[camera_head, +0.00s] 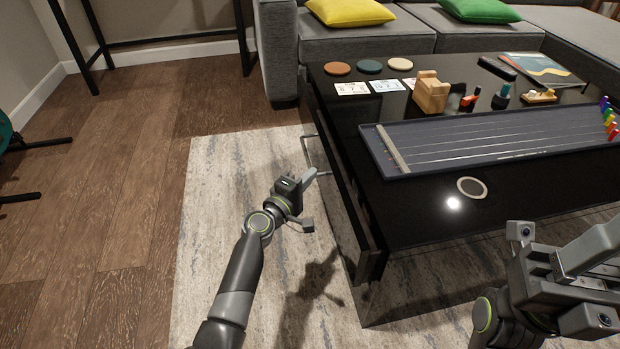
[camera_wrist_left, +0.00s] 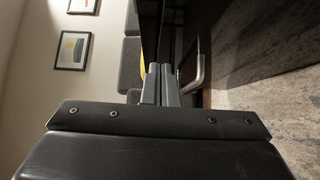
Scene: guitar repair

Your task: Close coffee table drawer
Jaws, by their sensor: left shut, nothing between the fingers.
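The black coffee table (camera_head: 420,215) stands at the right with a glossy top. Its drawer front (camera_head: 343,185) is on the left side, with a narrow dark gap between it and the table body. A thin metal handle (camera_head: 307,152) sticks out from this front. My left gripper (camera_head: 312,173) is shut and empty beside the handle; whether it touches cannot be told. In the left wrist view the closed fingertips (camera_wrist_left: 161,72) point along the dark table side, with the bent handle (camera_wrist_left: 198,72) just right of them. My right gripper (camera_head: 592,262) is at the lower right, its jaw opening unclear.
On the tabletop lie a long stringed board (camera_head: 490,138), a wooden block (camera_head: 431,95), coasters (camera_head: 370,66), cards and small tools. A grey sofa (camera_head: 350,40) stands behind.

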